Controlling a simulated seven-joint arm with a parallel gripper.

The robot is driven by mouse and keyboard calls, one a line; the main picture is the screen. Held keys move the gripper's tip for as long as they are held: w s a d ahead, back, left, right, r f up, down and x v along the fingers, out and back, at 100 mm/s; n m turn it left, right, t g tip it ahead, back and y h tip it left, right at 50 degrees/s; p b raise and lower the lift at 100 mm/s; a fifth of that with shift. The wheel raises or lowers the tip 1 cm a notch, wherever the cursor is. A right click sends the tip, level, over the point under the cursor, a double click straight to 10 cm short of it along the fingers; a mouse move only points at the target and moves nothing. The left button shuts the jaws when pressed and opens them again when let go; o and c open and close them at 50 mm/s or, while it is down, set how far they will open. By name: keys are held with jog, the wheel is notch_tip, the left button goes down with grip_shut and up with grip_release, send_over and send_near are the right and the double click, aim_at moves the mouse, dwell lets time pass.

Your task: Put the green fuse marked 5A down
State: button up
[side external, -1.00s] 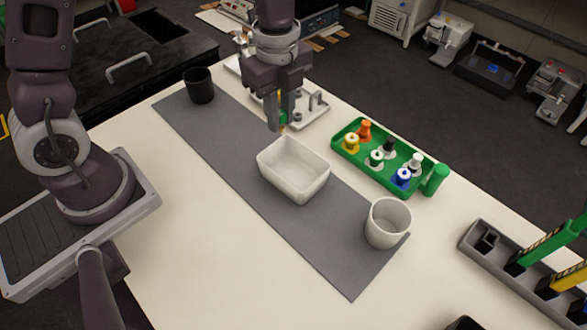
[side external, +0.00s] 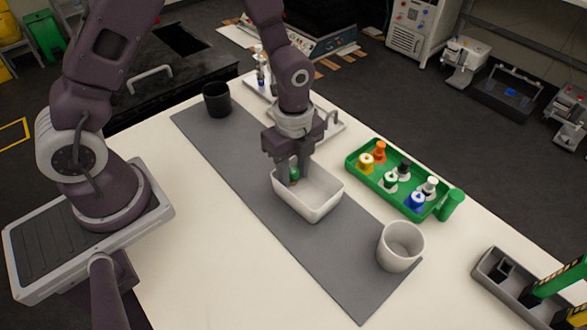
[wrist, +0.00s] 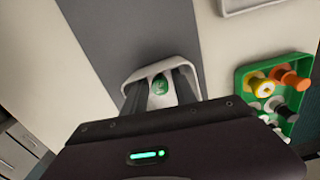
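The green fuse (side external: 294,173) is low inside the white bin (side external: 324,207), near its far left end; its 5A marking is too small to read. It also shows in the wrist view (wrist: 160,86), between my two fingers with a gap on each side. My gripper (side external: 292,179) points down into the bin, its fingers apart on either side of the fuse. In the wrist view my gripper (wrist: 160,98) looks open. The fuse's base and its contact with the bin floor are partly hidden by the fingers and the wall.
The bin stands on a grey mat (side external: 240,150) between a black cup (side external: 216,101) and a white cup (side external: 400,247). A grey rack (side external: 505,290) stands at lower right.

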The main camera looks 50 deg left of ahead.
aim_at(293, 170)
jog(key=shift+o, duration=0.2)
jog(key=s+a+r+n+t, duration=0.1)
jog(key=s+r+n, duration=0.25)
jog(key=r, duration=0.65)
jog(key=s+a+r+n+t, duration=0.15)
jog(key=r+n, duration=0.25)
jog(key=r, duration=0.7)
jog(key=s+a+r+n+t, duration=0.2)
jog(key=s+r+n+t, duration=0.1)
jog(key=s+n, duration=0.8)
jog(key=shift+s+a+r, duration=0.25)
jog(key=shift+a+r, duration=0.1)
jog(key=shift+r, duration=0.35)
